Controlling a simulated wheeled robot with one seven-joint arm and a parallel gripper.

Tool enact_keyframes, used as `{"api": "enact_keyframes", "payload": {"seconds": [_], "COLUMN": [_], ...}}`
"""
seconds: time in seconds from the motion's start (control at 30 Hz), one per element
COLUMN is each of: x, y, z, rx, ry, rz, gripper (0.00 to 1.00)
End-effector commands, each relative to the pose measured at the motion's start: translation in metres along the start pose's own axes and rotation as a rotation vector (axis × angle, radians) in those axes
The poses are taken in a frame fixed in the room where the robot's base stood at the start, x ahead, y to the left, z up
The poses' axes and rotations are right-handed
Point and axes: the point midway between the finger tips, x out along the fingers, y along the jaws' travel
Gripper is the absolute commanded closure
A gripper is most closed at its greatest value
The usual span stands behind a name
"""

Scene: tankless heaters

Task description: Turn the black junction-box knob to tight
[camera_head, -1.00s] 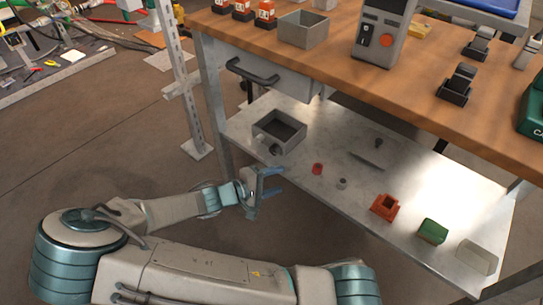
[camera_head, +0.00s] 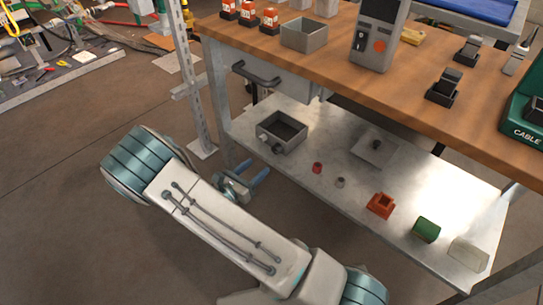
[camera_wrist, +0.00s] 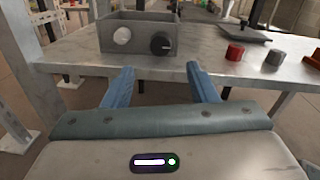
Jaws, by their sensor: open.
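A grey open-topped junction box (camera_head: 282,132) stands on the lower metal shelf near its left end. In the wrist view the box (camera_wrist: 140,45) faces me, with a black knob (camera_wrist: 160,44) on the right of its front wall and a pale round disc (camera_wrist: 122,36) on the left. The knob also shows small and dark in the head view (camera_head: 277,148). My gripper (camera_head: 252,180) is at the shelf's front edge, short of the box. Its two blue fingers (camera_wrist: 160,84) are apart and empty, pointing toward the box front, touching nothing visible. The knob's exact setting cannot be read.
On the lower shelf (camera_head: 330,192), right of the box, are a red cap (camera_head: 317,167), a small grey cap (camera_head: 340,182), a flat grey plate (camera_head: 375,148), an orange block (camera_head: 381,205) and a green block (camera_head: 426,229). A drawer (camera_head: 265,75) hangs above the box. A metal post (camera_head: 190,85) stands left.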

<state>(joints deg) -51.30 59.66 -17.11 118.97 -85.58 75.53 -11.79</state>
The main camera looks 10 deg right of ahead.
Motion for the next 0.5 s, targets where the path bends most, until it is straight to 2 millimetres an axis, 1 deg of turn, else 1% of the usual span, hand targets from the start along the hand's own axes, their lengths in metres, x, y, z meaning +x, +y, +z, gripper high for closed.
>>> {"api": "enact_keyframes", "payload": {"seconds": [0.03,0.2,0.3,0.5], "x": [0.013,0.046,0.061,0.079], "y": [0.000,0.001,0.001,0.002], "z": [-0.003,-0.003,-0.002,-0.001], "rx": [0.001,0.002,0.002,0.001], "ry": [0.000,0.000,0.000,0.000], "rz": [-0.004,0.000,0.002,0.006], "gripper": [0.47,0.47,0.47,0.47]}}
